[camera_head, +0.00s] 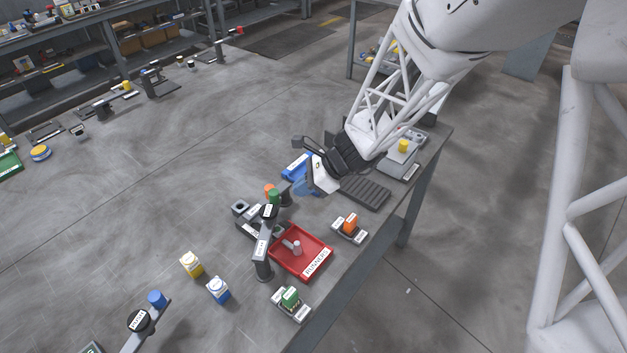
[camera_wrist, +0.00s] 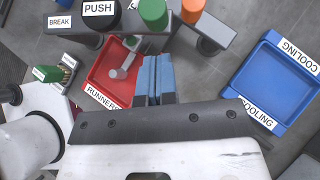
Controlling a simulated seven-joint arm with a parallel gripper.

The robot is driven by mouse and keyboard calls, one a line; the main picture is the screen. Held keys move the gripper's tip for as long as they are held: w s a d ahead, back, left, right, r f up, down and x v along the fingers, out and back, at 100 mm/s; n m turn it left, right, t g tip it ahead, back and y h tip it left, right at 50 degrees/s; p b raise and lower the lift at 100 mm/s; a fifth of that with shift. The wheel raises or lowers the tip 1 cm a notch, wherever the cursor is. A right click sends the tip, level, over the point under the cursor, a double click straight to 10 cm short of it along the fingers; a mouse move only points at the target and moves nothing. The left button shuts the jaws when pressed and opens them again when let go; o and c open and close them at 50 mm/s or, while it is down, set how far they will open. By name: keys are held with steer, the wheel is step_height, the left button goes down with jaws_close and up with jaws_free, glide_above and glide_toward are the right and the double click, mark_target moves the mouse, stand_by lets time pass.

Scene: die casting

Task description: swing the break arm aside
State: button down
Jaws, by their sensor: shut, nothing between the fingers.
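The break arm (camera_head: 262,243) is a dark grey bar on a post, with a black knob labelled PUSH, beside the red tray. In the wrist view, the bar labelled BREAK (camera_wrist: 70,22) runs across the top left, over the far edge of the tray. The black PUSH knob (camera_wrist: 101,18) is cut by the top edge. My gripper (camera_wrist: 155,62) has its blue fingers together and empty, at the right side of the red tray in that picture and apart from the bar. In the head view my gripper (camera_head: 305,187) is beyond the arm, near the blue tray.
The red RUNNERS tray (camera_head: 311,271) holds a grey piece. A green cylinder (camera_wrist: 153,12) and an orange cylinder (camera_wrist: 192,9) stand near the break arm. The blue COOLING tray (camera_wrist: 247,75) is at right. Small green and orange blocks sit in holders along the table edge.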

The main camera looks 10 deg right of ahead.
mark_target(273, 189)
steer(key=shift+w+a, duration=0.1)
steer(key=shift+a, duration=1.5)
steer(key=shift+w+a, duration=0.1)
steer(key=shift+a, duration=0.05)
steer(key=shift+w+a+n+g, duration=0.3)
steer(key=shift+a+n+g, duration=0.15)
steer(key=shift+a, duration=0.2)
steer(key=shift+w+a+n+g, duration=0.25)
steer(key=shift+a+n+g, duration=0.1)
steer(key=shift+a+n, duration=0.25)
steer(key=a+n+g, duration=0.1)
steer(key=a, duration=0.1)
steer(key=a+n+g, duration=0.1)
steer(key=a, duration=0.1)
steer(key=a+n+g+h, duration=0.1)
steer(key=a+n, duration=0.1)
steer(key=shift+w, duration=0.35)
steer(key=s+a+n+g+h, duration=0.2)
steer(key=a+n+g+h, duration=0.1)
steer(key=a+n, duration=0.3)
steer(key=shift+s+a+g, duration=0.35)
steer(key=shift+a+g, duration=0.05)
steer(key=shift+a, duration=0.6)
